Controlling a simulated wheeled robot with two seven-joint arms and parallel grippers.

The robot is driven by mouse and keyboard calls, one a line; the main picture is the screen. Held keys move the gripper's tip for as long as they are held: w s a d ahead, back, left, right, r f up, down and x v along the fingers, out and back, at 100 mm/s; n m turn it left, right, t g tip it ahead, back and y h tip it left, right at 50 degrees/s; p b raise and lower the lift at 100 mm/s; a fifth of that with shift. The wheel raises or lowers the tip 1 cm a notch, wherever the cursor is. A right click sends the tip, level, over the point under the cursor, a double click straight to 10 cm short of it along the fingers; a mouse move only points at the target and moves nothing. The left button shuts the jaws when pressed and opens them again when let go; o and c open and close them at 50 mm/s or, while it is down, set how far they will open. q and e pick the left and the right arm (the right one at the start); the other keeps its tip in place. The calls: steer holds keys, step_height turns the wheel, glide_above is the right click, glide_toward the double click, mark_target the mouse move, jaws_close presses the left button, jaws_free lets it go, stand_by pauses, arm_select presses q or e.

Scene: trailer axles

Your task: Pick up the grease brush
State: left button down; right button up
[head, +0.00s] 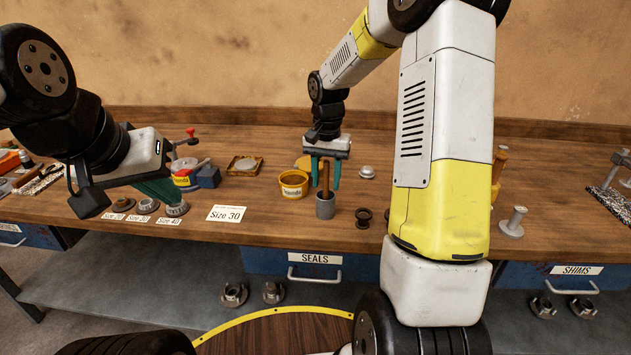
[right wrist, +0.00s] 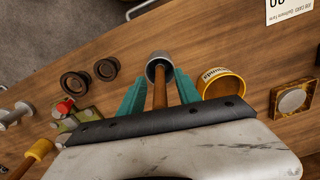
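The grease brush (head: 325,176) stands handle up in a small grey cup (head: 325,207) near the table's front. Its bristles are hidden in the cup. My right gripper (head: 325,185) points down over the cup, with one teal finger on each side of the wooden handle. In the right wrist view the brown handle (right wrist: 160,96) runs between the open fingers (right wrist: 158,82), with gaps on both sides, and the cup (right wrist: 158,64) lies beyond. My left gripper (head: 168,198) is at the left over the table; its fingers are partly hidden, so its opening is unclear.
A yellow grease tub (head: 293,184) stands just left of the cup. A dark ring-shaped part (head: 363,217) is to the right. My right arm hides part of the table.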

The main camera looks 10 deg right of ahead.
mark_target(327, 161)
jaws_close()
steer(key=shift+r, duration=0.1)
step_height(327, 161, up, 10)
steer(key=shift+f, duration=0.1)
stand_by(0.4)
